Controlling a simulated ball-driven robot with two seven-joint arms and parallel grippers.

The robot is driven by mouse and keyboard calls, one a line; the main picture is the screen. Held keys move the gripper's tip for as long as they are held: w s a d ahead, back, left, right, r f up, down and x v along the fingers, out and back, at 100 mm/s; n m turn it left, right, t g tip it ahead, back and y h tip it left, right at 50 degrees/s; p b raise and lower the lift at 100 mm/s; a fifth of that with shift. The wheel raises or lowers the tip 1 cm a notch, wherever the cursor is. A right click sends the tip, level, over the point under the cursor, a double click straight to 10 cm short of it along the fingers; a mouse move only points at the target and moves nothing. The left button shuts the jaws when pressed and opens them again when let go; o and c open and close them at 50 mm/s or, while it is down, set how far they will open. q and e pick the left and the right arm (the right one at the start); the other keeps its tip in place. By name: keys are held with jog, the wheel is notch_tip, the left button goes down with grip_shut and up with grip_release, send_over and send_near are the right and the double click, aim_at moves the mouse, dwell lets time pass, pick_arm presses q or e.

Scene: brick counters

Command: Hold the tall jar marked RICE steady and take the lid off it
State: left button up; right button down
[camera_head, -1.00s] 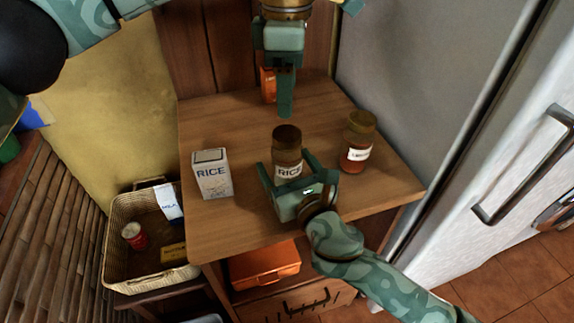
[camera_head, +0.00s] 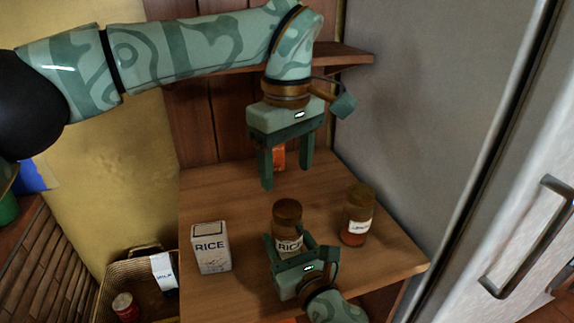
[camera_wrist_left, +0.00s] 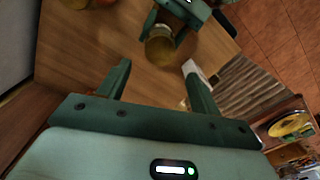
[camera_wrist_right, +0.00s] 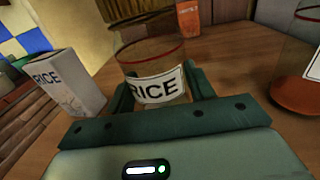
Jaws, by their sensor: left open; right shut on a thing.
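The tall jar marked RICE (camera_head: 288,226) stands upright on the wooden counter, with its brownish lid (camera_head: 287,208) on top. My right gripper (camera_head: 289,246) is shut around the jar's body, below the lid; in the right wrist view the jar's label (camera_wrist_right: 158,88) shows between the fingers. My left gripper (camera_head: 286,180) is open and empty, pointing down above and behind the jar. In the left wrist view the jar's lid (camera_wrist_left: 160,50) lies beyond the open left fingers (camera_wrist_left: 158,85), apart from them.
A white RICE box (camera_head: 211,248) stands left of the jar. A second jar with red contents (camera_head: 357,216) stands to the right. An orange box (camera_head: 279,155) is at the back. A wicker basket (camera_head: 112,275) is at lower left, and a fridge (camera_head: 440,130) is at right.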

aim_at(287, 207)
pick_arm(q)
notch_tip(287, 207, down, 8)
jog(key=shift+r, duration=0.1)
dwell(0.4)
